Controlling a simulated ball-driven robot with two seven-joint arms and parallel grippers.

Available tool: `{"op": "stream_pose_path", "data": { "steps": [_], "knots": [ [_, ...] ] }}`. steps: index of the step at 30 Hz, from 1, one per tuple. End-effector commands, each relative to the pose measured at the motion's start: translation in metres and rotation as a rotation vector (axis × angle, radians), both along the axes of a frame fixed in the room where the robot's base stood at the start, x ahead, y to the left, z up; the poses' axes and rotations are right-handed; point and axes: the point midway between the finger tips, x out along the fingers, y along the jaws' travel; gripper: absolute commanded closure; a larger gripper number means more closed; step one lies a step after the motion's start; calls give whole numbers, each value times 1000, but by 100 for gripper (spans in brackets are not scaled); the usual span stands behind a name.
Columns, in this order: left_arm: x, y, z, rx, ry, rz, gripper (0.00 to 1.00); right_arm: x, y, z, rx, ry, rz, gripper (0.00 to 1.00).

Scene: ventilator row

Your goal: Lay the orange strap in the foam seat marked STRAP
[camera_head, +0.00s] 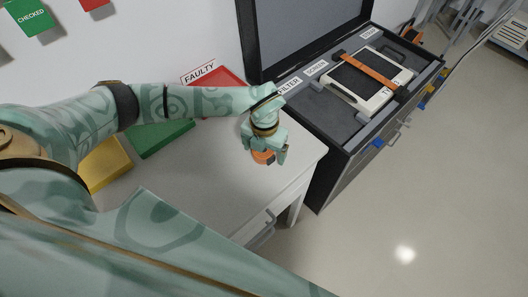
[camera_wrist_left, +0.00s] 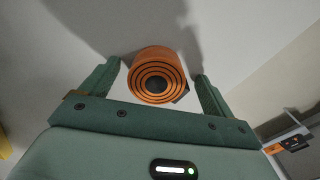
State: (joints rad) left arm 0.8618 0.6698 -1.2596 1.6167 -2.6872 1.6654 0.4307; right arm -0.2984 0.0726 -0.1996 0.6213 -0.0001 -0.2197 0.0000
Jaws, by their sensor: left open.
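The orange strap is a rolled coil (camera_wrist_left: 155,76) with dark rings on its end, on the white table near its right corner. In the head view a little of the coil (camera_head: 262,157) shows under my left gripper (camera_head: 265,152). The left gripper (camera_wrist_left: 157,80) is open, with one finger on each side of the coil and a gap visible on both sides. The open black case (camera_head: 345,130) with grey foam stands right of the table. My right gripper is out of view.
A white device (camera_head: 368,85) with an orange band across it lies in the case. A red FAULTY tray (camera_head: 228,82), a green tray (camera_head: 160,138) and a yellow tray (camera_head: 106,165) are on the table. The case's raised lid (camera_head: 305,35) stands behind. Open floor lies at the right.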

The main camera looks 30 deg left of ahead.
Motion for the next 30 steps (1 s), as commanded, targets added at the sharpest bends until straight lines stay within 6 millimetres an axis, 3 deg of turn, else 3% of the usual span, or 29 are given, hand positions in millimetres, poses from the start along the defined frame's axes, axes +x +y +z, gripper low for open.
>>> {"op": "stream_pose_path", "data": {
  "steps": [3, 8, 11, 20, 26, 30],
  "knots": [
    [0, 0, 1, 0, -1, 0, 15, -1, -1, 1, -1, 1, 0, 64],
    [0, 0, 2, 0, 0, 0, 59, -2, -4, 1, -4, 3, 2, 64],
    [0, 0, 2, 0, -1, 0, 64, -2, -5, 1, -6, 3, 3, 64],
    [0, 0, 7, 0, -1, 0, 64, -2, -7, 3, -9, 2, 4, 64],
    [1, 0, 37, 0, -6, 0, 64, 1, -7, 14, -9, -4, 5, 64],
    [9, -27, 67, -3, -7, -4, 64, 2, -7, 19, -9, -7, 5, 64]
  ]
}}
